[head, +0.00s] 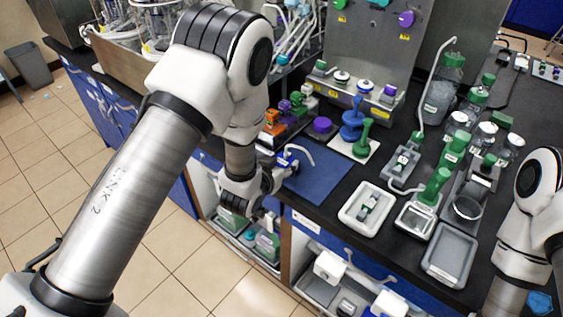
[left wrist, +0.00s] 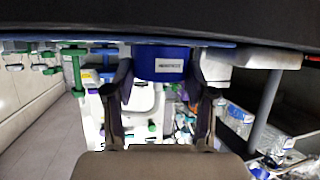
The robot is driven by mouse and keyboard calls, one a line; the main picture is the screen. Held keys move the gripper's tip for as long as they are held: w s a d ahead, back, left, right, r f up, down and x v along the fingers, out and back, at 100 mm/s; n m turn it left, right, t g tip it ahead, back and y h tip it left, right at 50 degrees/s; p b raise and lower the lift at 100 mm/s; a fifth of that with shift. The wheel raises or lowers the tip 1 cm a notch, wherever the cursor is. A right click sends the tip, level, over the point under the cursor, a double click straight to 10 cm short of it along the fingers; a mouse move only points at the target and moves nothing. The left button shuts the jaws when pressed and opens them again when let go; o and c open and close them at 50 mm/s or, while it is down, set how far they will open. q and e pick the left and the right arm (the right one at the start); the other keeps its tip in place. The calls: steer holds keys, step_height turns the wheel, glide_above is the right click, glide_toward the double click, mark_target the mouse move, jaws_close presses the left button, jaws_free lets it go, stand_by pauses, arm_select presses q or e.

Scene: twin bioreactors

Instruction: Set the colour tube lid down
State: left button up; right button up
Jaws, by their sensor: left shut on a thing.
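My left gripper (head: 276,176) is at the front edge of the black bench, beside the blue mat (head: 322,185). It is shut on a blue lid (head: 286,158) with a bent white tube, held at the mat's left side. In the left wrist view the blue lid (left wrist: 165,63) has a white label and sits between the fingers of the left gripper (left wrist: 163,82). Whether the lid touches the mat or bench is hard to tell. My right gripper is outside the picture.
A purple cap (head: 322,125) and coloured blocks (head: 284,113) stand behind the mat. Blue and green stands (head: 353,120) are to its right. A white tray (head: 367,207), grey tray (head: 450,254) and bottles (head: 440,100) crowd the right side. Most of the mat is bare.

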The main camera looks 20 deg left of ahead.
arm_select(q)
steer(key=shift+f, duration=0.2)
steer(key=o, duration=1.2)
steer(key=shift+r, duration=0.1)
steer(key=shift+r, duration=0.15)
steer(key=p+v, duration=0.3)
steer(key=v, duration=0.9)
steer(key=shift+s, duration=0.1)
